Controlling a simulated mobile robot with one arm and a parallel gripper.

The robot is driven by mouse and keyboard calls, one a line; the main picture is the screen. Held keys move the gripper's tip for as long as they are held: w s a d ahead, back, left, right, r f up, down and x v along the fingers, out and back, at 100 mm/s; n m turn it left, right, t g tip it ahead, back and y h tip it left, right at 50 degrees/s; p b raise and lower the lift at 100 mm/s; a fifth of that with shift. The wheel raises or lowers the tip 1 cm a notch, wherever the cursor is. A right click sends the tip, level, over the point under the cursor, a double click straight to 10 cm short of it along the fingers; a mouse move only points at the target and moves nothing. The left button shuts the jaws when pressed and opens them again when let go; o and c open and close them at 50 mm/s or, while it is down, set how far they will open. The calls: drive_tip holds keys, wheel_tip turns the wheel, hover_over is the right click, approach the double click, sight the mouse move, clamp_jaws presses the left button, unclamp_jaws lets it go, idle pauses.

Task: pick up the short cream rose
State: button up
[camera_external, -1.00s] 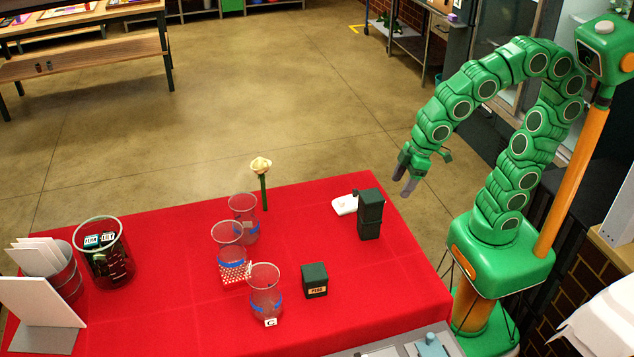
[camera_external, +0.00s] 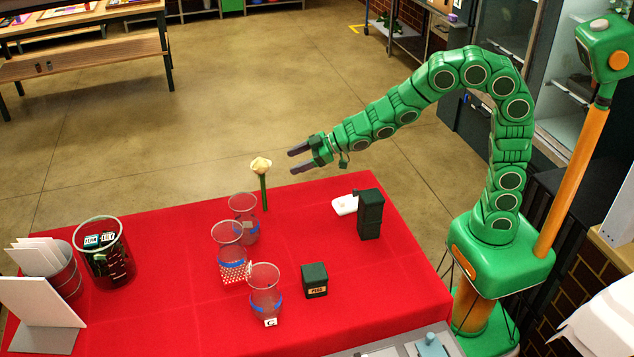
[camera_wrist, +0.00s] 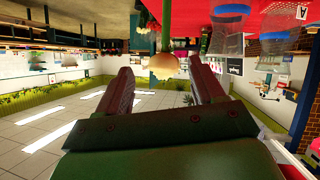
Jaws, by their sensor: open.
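The short cream rose (camera_external: 261,166) stands upright on a green stem at the far edge of the red table, behind the glass vases. In the wrist view, which appears upside down, the cream rose (camera_wrist: 163,65) hangs bloom-down beyond and between my fingers. My gripper (camera_external: 296,160) is open and empty, to the right of the bloom at about its height, with its fingers pointing left toward it. A clear gap remains between the fingertips and the rose. In the wrist view my gripper (camera_wrist: 160,75) shows both dark fingers spread apart.
Several clear glass vases with blue bands, including a front one (camera_external: 265,290), stand mid-table on the red cloth (camera_external: 180,310). Dark blocks (camera_external: 314,280) and a taller dark stack (camera_external: 370,213) stand to the right. A glass bin with labelled cards (camera_external: 106,262) is at the left.

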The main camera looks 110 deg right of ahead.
sight(262, 173)
drive_tip(key=shift+w+d+f+n+t+y, duration=0.3)
drive_tip(key=shift+w+f+t+y, duration=0.55)
drive_tip(key=shift+w, duration=1.05)
drive_tip(key=shift+w+d+f+n+t+y, duration=0.2)
drive_tip(key=shift+w+f+n+t+y, duration=0.25)
drive_tip(key=shift+w+t+y, duration=1)
drive_tip(key=shift+w+d+f+n+t+y, duration=0.35)
drive_tip(key=shift+w+f+y, duration=0.4)
drive_tip(key=shift+w, duration=1.55)
drive_tip(key=shift+a, duration=0.1)
clamp_jaws()
